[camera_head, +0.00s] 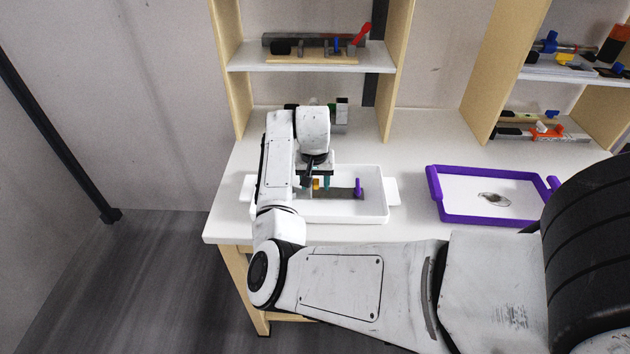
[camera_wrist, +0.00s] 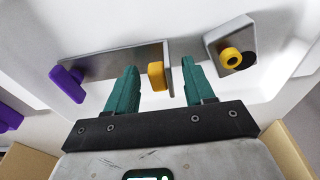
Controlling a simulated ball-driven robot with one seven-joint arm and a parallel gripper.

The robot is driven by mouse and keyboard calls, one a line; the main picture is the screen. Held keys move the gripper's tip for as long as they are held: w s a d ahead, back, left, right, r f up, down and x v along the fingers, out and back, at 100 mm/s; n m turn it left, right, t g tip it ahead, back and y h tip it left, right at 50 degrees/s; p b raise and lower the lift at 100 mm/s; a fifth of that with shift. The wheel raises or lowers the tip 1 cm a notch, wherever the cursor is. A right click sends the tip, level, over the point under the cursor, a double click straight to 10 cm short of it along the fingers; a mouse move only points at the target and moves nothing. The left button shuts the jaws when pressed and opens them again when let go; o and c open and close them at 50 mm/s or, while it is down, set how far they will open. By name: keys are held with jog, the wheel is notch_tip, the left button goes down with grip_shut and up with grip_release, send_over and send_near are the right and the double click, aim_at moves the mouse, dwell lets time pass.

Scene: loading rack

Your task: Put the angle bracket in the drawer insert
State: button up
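My gripper (camera_head: 314,181) is over a white tray (camera_head: 377,211) on the table. Its two teal fingers (camera_wrist: 158,68) are open. A yellow peg (camera_wrist: 156,78) shows between them, with space on both sides. The peg stands on a flat grey metal piece (camera_wrist: 110,61), which has a purple peg (camera_wrist: 68,84) at its other end. In the head view the grey piece (camera_head: 345,193) lies in the tray, partly hidden by my gripper. A second grey piece (camera_wrist: 217,42) with a yellow knob lies beside it. I cannot tell which piece is the angle bracket, or which tray the drawer insert.
A purple-rimmed tray (camera_head: 437,200) stands to the right with a small grey item (camera_head: 494,199) in it. Wooden shelves (camera_head: 312,68) holding parts rise behind. Small items stand on the table behind my gripper. Bare table (camera_head: 410,165) lies between the trays.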

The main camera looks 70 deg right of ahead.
notch_tip(320, 180, up, 12)
jog(key=a+b, duration=0.1)
jog(key=shift+s+a+b, duration=0.25)
jog(key=shift+a+b, duration=0.1)
jog(key=shift+b, duration=0.05)
jog(key=shift+f, duration=0.1)
dwell(0.4)
